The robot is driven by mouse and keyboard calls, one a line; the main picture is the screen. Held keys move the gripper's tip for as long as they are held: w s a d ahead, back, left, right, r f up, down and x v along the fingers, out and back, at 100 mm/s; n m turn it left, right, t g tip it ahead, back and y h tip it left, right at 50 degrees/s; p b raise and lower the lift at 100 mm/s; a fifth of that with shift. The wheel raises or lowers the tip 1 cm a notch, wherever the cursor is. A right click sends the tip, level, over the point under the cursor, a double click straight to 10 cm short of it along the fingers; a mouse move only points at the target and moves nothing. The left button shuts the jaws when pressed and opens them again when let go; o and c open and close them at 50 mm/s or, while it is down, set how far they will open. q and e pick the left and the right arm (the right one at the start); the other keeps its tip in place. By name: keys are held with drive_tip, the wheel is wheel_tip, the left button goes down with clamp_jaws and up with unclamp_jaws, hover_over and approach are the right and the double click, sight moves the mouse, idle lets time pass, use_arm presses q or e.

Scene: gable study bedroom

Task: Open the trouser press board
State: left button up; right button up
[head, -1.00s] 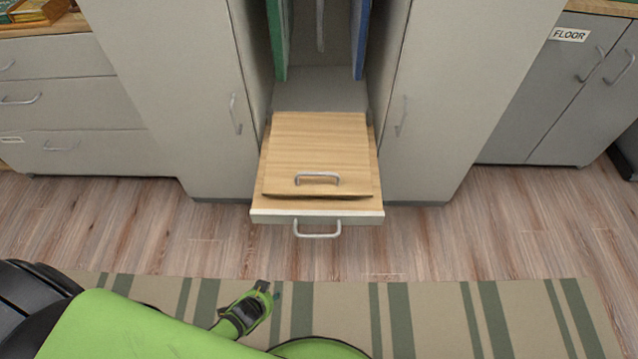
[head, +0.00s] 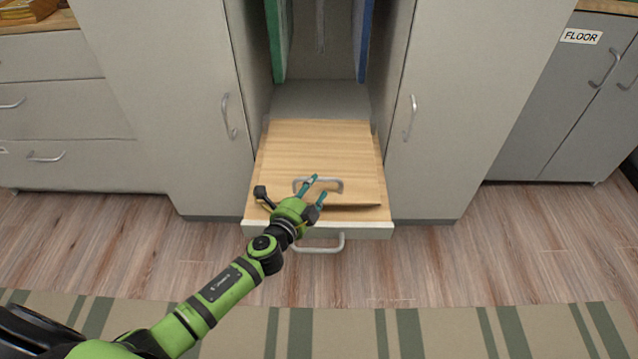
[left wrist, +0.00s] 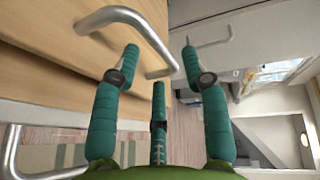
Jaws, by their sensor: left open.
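The trouser press board (head: 320,145) is a pale wooden panel lying on the pulled-out shelf (head: 372,230) between two cabinet doors. Its grey bar handle (head: 338,186) is near its front edge. My left gripper (head: 302,190) is over the board's front part, its green-blue fingers spread open beside the handle and partly covering it. In the left wrist view, the board (left wrist: 80,68) is at upper left and its handle (left wrist: 150,34) arches past the left fingertip. The fingers hold nothing. Whether they touch the handle, I cannot tell. My right gripper is not in view.
The shelf front has a second bar handle (head: 325,248) below the board. Tall cabinet doors (head: 180,110) stand close on the left and right. Green and blue panels (head: 368,40) hang in the recess. A striped rug (head: 400,330) lies in front; the wooden floor between is clear.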

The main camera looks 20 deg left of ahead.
sight(319, 180)
use_arm(q)
drive_tip(key=x, duration=0.4)
drive_tip(key=shift+f+b, duration=0.1)
drive_tip(key=shift+b, duration=0.3)
drive_tip(key=shift+w, duration=0.4)
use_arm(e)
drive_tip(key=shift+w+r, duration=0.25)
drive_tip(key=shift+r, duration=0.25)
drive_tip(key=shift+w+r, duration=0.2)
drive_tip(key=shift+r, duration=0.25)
use_arm(q)
drive_tip(key=shift+c, duration=0.4)
clamp_jaws()
